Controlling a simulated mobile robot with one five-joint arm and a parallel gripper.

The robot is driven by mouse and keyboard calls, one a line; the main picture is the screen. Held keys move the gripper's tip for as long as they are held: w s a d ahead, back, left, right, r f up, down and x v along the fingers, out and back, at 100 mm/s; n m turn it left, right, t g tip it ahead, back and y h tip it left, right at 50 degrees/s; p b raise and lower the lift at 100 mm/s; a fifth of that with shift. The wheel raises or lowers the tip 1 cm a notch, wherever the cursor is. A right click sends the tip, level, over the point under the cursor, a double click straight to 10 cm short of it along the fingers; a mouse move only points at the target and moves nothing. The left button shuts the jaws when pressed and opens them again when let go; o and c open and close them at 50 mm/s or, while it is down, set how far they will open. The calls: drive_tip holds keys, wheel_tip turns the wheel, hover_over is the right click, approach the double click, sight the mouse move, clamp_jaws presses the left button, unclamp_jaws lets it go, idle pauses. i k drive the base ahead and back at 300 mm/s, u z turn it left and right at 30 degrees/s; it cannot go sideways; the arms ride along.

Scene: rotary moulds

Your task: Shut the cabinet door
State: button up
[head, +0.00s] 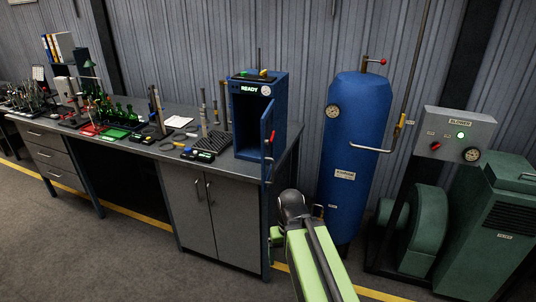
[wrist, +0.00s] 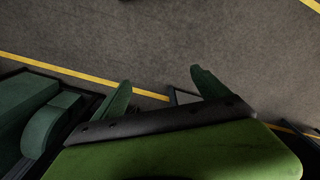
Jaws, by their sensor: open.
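The blue cabinet (head: 243,106) with a lit READY panel stands on the right end of the workbench. Its narrow door (head: 267,155) is swung open toward me, nearly edge-on at the cabinet's right side, with a small red part on it. The dark inside shows to the left of the door. My gripper (wrist: 160,76) shows in the wrist view with its two green fingers wide apart and nothing between them, above the floor. In the head view my green arm reaches up below and right of the door, apart from it; the gripper is mostly hidden there.
The workbench (head: 160,152) carries tools, bottles and trays left of the cabinet. A blue tank (head: 352,135) with a pipe stands close on the right. A blower control box (head: 455,135) and green machine (head: 500,220) are farther right. Grey floor is clear in front.

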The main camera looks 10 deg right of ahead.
sight(270, 109)
drive_tip(key=z, duration=0.7)
drive_tip(key=i, duration=0.6)
drive_tip(key=u, duration=2.15)
drive_tip(key=k, duration=0.8)
drive_tip(key=z, duration=0.1)
drive_tip(key=i, duration=0.75)
drive_tip(key=u, duration=0.15)
